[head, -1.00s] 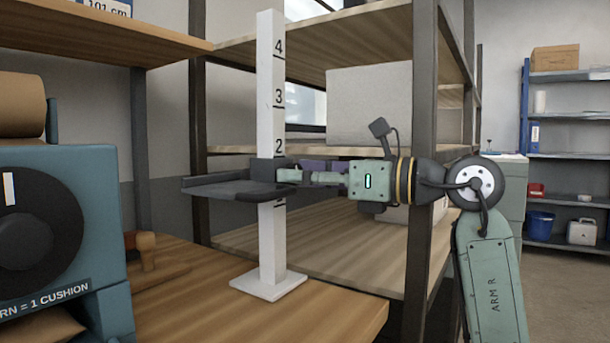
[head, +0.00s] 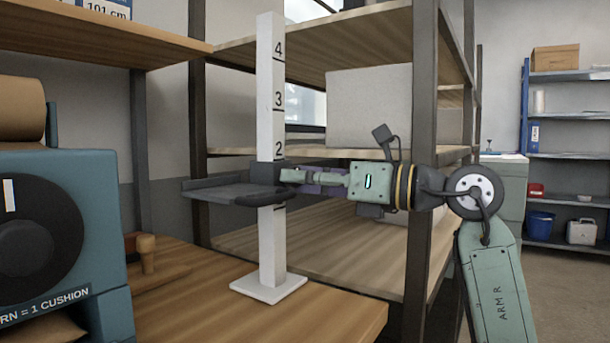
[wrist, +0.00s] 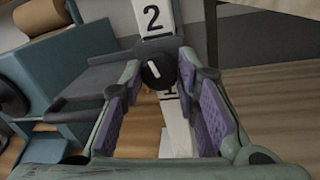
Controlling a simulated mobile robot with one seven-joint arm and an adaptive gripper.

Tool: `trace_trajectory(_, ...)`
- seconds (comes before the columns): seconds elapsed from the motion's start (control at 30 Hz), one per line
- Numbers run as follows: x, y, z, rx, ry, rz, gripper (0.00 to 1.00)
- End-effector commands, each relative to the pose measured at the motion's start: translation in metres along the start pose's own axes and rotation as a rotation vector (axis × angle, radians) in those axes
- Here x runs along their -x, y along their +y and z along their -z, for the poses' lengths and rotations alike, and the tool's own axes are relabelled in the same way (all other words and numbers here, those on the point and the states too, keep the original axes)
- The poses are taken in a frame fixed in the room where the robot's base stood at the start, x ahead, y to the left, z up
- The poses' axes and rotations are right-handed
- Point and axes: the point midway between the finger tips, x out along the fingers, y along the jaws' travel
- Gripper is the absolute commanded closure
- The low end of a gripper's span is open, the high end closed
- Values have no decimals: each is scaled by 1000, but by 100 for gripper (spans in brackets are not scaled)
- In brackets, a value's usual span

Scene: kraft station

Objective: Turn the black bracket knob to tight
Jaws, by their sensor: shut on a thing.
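The black bracket knob (wrist: 157,73) faces me in the wrist view, with a short, slightly slanted white line on it. My gripper (wrist: 160,78) is shut on it, with a purple-padded finger at each side. In the head view my gripper (head: 287,176) reaches in from the right to the bracket; the knob is mostly hidden there by the fingers. The dark bracket (head: 225,188) sticks out to the left from a white upright post (head: 271,100), a little above mark 1 and below mark 2. Its collar surrounds the post.
The post's white foot (head: 268,287) stands on the wooden bench (head: 330,315). A teal machine (head: 75,170) with a dark dial is at left. A dark shelf upright (head: 424,100) stands just behind my arm.

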Motion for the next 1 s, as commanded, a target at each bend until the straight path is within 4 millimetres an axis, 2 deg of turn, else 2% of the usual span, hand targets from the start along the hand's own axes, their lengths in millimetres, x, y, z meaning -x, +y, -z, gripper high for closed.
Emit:
trace_trajectory(0.2, 0, 0, 0, -197, -24, -1, 99)
trace_trajectory(0.53, 0, 1, 0, -227, -28, -3, 99)
trace_trajectory(0.57, 0, 1, 0, -227, -29, -3, 71)
trace_trajectory(0.83, 0, 0, 0, -225, -28, -2, 53)
trace_trajectory(1.0, 0, 0, 0, -225, -28, -2, 52)
